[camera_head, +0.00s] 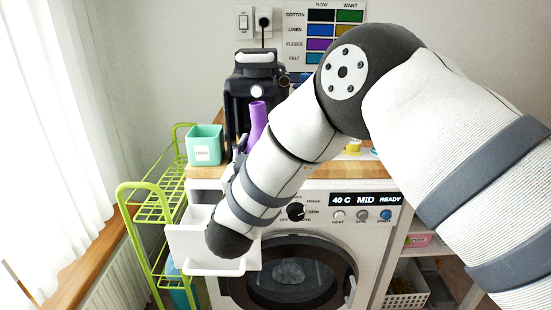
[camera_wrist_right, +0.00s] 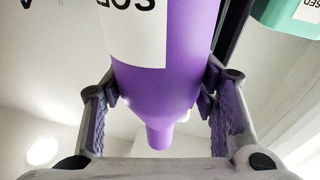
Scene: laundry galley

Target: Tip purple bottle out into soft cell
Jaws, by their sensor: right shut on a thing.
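The purple bottle (camera_head: 257,113) stands roughly upright, leaning slightly, above the left front of the washing machine. My right gripper (camera_head: 240,150) is shut on it; my forearm hides most of the grip and the lower bottle. In the right wrist view the purple bottle (camera_wrist_right: 175,85) sits between the two finger pads of my gripper (camera_wrist_right: 160,97), its white label upside down and partly cut off. The white detergent drawer (camera_head: 185,248) is pulled out below; my arm covers much of it. The soft cell cannot be made out. My left gripper is not in view.
A teal box (camera_head: 204,147) stands left of the bottle on the worktop. A black machine (camera_head: 240,85) is behind it. A green cart (camera_head: 150,200) stands left of the drawer. The washer door (camera_head: 285,275) is below.

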